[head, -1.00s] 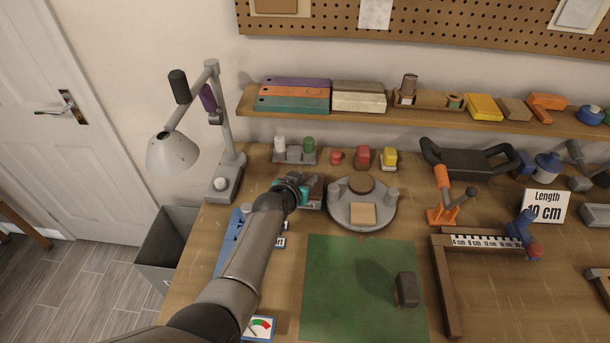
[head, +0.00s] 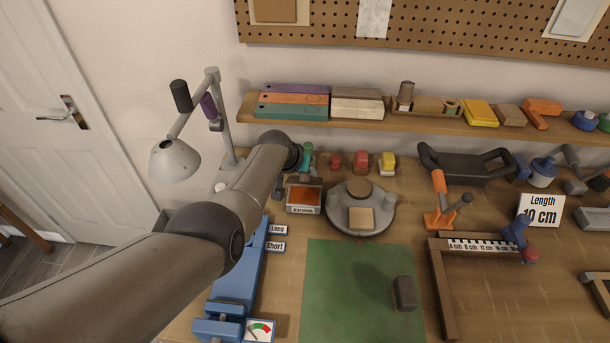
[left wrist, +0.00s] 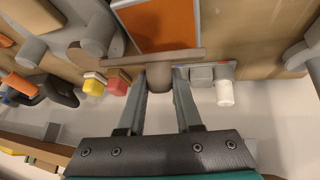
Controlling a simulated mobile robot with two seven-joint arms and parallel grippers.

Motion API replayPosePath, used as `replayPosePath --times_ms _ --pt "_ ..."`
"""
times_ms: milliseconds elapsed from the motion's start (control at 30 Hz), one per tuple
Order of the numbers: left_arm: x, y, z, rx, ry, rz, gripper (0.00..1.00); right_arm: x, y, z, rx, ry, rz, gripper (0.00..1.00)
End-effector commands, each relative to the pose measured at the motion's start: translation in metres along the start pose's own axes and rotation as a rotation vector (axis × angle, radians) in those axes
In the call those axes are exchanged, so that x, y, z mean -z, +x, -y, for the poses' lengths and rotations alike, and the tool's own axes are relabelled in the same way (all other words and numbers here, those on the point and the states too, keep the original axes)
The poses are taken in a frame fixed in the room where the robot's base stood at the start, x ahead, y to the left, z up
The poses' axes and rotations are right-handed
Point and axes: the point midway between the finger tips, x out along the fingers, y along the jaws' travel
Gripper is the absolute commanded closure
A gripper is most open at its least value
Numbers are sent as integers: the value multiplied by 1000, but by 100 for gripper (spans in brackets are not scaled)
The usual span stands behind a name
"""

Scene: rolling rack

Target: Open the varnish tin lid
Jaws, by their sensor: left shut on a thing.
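The varnish tin (head: 304,209) stands at the back of the bench, left of the round grey plate. It is labelled "Varnish", and its orange inside shows from above. In the left wrist view the orange inside (left wrist: 165,22) shows too, beside the brown lid (left wrist: 190,56), seen nearly edge-on and raised at the tin's edge. My left gripper (left wrist: 160,78) is shut on the lid's brown knob, with a finger on each side. My right gripper is not in view.
The round grey plate (head: 338,218) with blocks is close on the tin's right. Red and yellow pieces (head: 362,161) stand behind it. A lamp (head: 175,160) stands at the left. The green mat (head: 345,295) is mostly clear, with one dark block on it.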

Motion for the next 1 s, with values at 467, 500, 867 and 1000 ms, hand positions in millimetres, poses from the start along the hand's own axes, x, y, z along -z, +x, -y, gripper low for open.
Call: replayPosePath --times_ms 467,500,867,1000 --pt "-1 0 0 -1 -3 15 100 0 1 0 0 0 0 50" --pt "-1 0 0 -1 -3 15 64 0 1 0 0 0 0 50" --pt "0 0 0 -1 -3 12 36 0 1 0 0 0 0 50" --pt "0 0 0 -1 -2 11 36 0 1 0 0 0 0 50"
